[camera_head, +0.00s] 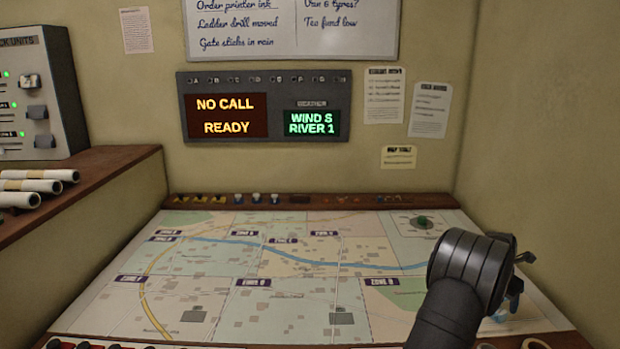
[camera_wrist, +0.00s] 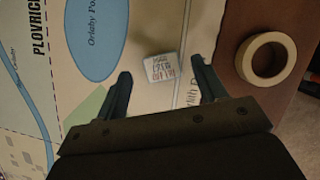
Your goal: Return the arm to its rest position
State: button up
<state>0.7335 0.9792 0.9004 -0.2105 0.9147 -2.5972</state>
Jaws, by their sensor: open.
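My arm reaches in from the bottom right of the head view, over the right front of the map table. My gripper (camera_wrist: 160,85) shows in the wrist view with its two fingers apart and nothing between them. In the head view my gripper is mostly hidden behind my wrist. A small white block with printed lettering (camera_wrist: 161,68) lies on the map just beyond the fingertips, apart from them. The map (camera_head: 290,270) is spread flat on the table.
A roll of tape (camera_wrist: 267,59) lies on the brown wooden edge, right of the fingers. Small pieces (camera_head: 255,198) stand along the back ledge. Rolled papers (camera_head: 35,186) and a grey unit (camera_head: 40,100) are at left. A wall display (camera_head: 264,107) reads NO CALL READY. The map's middle is clear.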

notch_tip(320, 180, down, 3)
jog(key=shift+a+f, duration=0.1)
jog(key=shift+f, duration=0.1)
jog(key=v, duration=1.2)
jog(key=x, duration=1.2)
jog(key=shift+f, duration=0.3)
notch_tip(320, 180, up, 5)
jog(key=shift+s+f, duration=0.1)
jog(key=shift+f, duration=0.1)
jog(key=s+d+r, duration=0.3)
jog(key=s+r, duration=0.4)
jog(key=s, duration=0.4)
jog(key=w+a+n+t+y, duration=0.1)
jog(key=w+a+n, duration=0.4)
jog(key=w+a, duration=1.95)
jog(key=w+a+n+y, duration=0.1)
jog(key=w+a+n, duration=0.1)
jog(key=a, duration=1.5)
jog(key=w+a+n+t, duration=0.1)
jog(key=w+a, duration=0.3)
jog(key=a, duration=1.3)
jog(key=shift+w+a+f+n+y, duration=0.3)
jog(key=shift+a+n+y, duration=0.1)
jog(key=shift+n, duration=0.4)
jog(key=shift+d, duration=0.1)
jog(key=s+d+m+h, duration=0.1)
jog(key=s+d+m, duration=0.2)
jog(key=d, duration=1.9)
jog(key=shift+s, duration=0.35)
